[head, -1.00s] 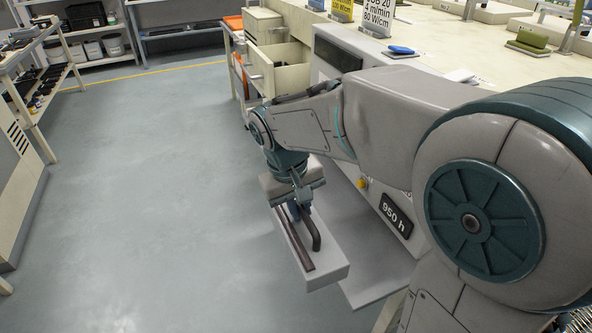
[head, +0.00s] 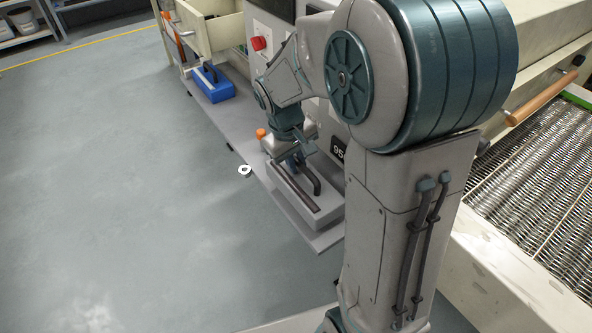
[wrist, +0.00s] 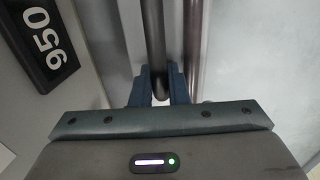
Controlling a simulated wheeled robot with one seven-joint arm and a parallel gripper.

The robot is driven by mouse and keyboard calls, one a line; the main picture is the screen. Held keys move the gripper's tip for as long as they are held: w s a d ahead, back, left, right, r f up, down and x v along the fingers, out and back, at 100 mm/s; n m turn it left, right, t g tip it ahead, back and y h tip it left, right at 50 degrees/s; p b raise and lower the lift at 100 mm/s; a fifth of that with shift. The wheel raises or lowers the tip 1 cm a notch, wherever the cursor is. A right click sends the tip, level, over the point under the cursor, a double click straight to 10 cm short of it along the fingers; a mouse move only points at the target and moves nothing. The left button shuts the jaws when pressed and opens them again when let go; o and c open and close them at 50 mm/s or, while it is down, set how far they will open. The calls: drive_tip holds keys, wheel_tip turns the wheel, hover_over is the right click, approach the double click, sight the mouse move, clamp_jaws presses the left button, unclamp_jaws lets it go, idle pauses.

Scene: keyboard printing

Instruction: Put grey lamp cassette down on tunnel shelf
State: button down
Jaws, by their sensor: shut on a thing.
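The grey lamp cassette (head: 305,208) is a long light-grey box with a dark bar handle and a dark strip along its top. My gripper (head: 299,160) is shut on the handle, and the blue fingers (wrist: 160,86) close around the dark bar in the wrist view. The cassette looks level and is over the grey tunnel shelf (head: 328,240), close to the machine front. Whether its underside touches the shelf cannot be told. My arm hides part of the machine behind it.
A blue case (head: 214,88) stands farther back on the same shelf. A red button (head: 259,43) and an orange knob (head: 260,133) are near the machine front. A black 950 label (wrist: 48,42) is beside the gripper. An open drawer (head: 210,30) juts out behind.

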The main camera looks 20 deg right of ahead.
sight(289, 175)
drive_tip(key=shift+f, duration=1.55)
drive_tip(key=shift+f+b, duration=0.2)
drive_tip(key=shift+b, duration=0.15)
drive_tip(key=c, duration=1.4)
unclamp_jaws()
drive_tip(key=shift+r, duration=0.1)
wheel_tip(289, 175, up, 11)
drive_tip(key=a+p, duration=0.2)
drive_tip(key=s+d+f+m+t+y, duration=0.1)
drive_tip(key=s+m+y, duration=0.1)
drive_tip(key=s, duration=1.3)
drive_tip(key=shift+s+f+m, duration=0.2)
drive_tip(key=shift+s+m, duration=0.15)
drive_tip(key=shift+m, duration=0.45)
